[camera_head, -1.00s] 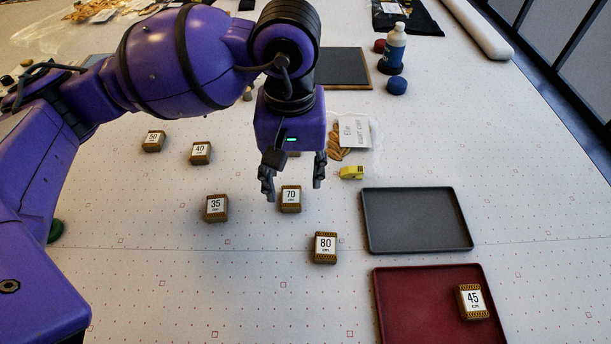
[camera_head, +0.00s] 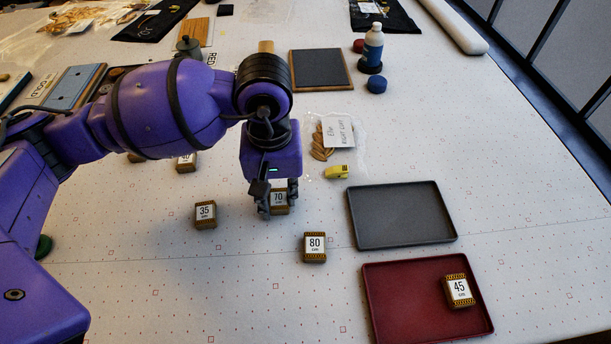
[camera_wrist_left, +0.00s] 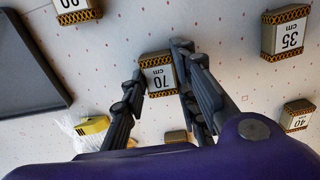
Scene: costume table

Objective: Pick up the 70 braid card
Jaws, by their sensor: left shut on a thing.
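The 70 braid card (camera_head: 279,201) is a small gold-brown block with a white label, on the white table near the middle of the head view. My left gripper (camera_head: 278,203) comes down over it with its fingers shut on the card's sides. The left wrist view shows the 70 card (camera_wrist_left: 159,78) between the two fingers of my left gripper (camera_wrist_left: 155,82). In the head view a finger covers part of the card's label. I cannot tell whether the card is clear of the table. My right gripper is not in view.
The 35 card (camera_head: 205,214) lies left and the 80 card (camera_head: 315,247) lies front right. A grey tray (camera_head: 437,240) and a red tray (camera_head: 385,331) holding the 45 card (camera_head: 459,290) are at the right. A yellow object (camera_head: 337,172) lies behind.

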